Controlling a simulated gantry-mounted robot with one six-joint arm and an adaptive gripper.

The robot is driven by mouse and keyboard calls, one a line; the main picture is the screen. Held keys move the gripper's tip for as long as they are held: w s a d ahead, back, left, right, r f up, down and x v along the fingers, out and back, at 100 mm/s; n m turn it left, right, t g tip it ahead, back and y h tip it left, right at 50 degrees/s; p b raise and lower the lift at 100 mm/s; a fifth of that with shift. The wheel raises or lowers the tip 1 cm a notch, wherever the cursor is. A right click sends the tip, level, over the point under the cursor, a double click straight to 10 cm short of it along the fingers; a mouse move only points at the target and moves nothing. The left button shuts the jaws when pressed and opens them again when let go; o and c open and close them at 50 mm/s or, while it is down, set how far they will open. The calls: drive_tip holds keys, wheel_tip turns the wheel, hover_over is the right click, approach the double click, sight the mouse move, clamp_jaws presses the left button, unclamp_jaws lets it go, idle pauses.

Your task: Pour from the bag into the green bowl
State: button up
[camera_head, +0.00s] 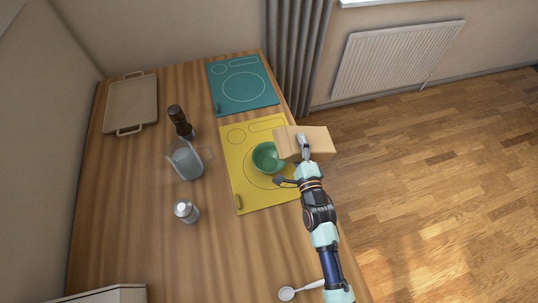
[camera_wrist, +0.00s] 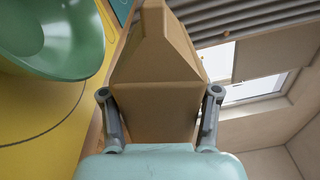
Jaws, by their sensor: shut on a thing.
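The green bowl (camera_head: 265,157) sits on the yellow mat in the head view. It also shows at the upper left of the wrist view (camera_wrist: 62,38). The brown paper bag (camera_head: 316,142) is just right of the bowl, past the counter's right edge in the picture. In the wrist view the bag (camera_wrist: 155,85) lies between the two fingers, its folded tapered end pointing up in the picture. My gripper (camera_wrist: 160,115) is shut on the bag. In the head view my gripper (camera_head: 304,150) partly covers the bag's left part. The bag's opening and contents cannot be made out.
The yellow mat (camera_head: 240,185) and a teal mat (camera_head: 235,100) lie on the wooden counter. A clear pitcher (camera_head: 186,163), a dark grinder (camera_head: 180,121), a metal shaker (camera_head: 186,211) and a tray (camera_head: 131,102) stand to the left. A spoon (camera_head: 288,293) lies near the bottom.

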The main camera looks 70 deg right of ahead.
drive_tip(key=shift+w+r, duration=0.1)
drive_tip(key=shift+r+p, duration=0.25)
drive_tip(key=shift+p, duration=0.85)
drive_tip(key=p, duration=0.1)
drive_tip(key=n+p, duration=0.1)
drive_tip(key=p, duration=0.1)
drive_tip(key=shift+w+a+r, duration=0.1)
drive_tip(key=shift+w+a, duration=0.15)
drive_tip(key=shift+w, duration=0.1)
drive_tip(key=shift+r+n+p, duration=0.35)
drive_tip(key=shift+n+p, duration=0.25)
drive_tip(key=shift+n, duration=0.3)
drive_tip(key=shift+w+a+f+n, duration=0.2)
drive_tip(key=shift+f+n, duration=0.1)
drive_tip(key=shift+n, duration=0.5)
drive_tip(key=shift+w+a+r+n+p, duration=0.2)
drive_tip(key=shift+r+n+p, duration=0.25)
drive_tip(key=shift+n+p, duration=0.85)
idle(2.7)
